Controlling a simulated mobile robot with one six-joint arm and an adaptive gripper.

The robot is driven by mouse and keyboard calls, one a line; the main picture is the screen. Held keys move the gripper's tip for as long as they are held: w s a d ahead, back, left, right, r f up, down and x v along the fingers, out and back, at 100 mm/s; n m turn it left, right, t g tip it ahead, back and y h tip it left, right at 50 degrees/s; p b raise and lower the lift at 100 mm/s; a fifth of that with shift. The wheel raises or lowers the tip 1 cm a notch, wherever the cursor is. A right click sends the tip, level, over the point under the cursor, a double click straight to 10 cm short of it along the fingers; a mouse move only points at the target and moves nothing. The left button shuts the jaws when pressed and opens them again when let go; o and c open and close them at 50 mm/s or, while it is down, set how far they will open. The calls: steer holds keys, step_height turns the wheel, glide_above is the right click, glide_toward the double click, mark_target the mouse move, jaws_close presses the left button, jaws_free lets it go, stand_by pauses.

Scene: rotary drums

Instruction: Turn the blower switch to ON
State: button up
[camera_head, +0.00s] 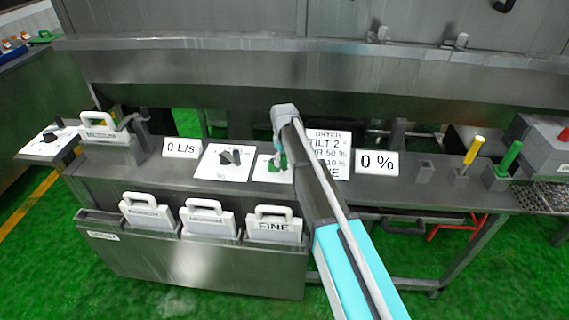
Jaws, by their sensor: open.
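A black rotary knob (230,157) sits on a white panel (212,172) on the steel ledge, left of my arm. A second white panel (262,172) is just right of it, partly covered by my arm. A dark green part (277,161) shows on or just above this second panel. I cannot tell which of these is the blower switch, and the panel lettering is too small to read. My arm reaches up from the lower right, with its wrist above the second panel. My gripper's fingers cannot be made out; the arm hides that area.
A "0 L/s" sign (182,148) stands left of the knob. A dryer sign (329,150) and a "0 %" sign (377,162) stand right of my arm. Handled plates, one marked FINE (273,229), hang in front. Yellow (473,151) and green (508,158) handles stand at right.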

steer(key=shift+f, duration=0.15)
steer(key=shift+d, duration=0.1)
jaws_close()
stand_by(0.3)
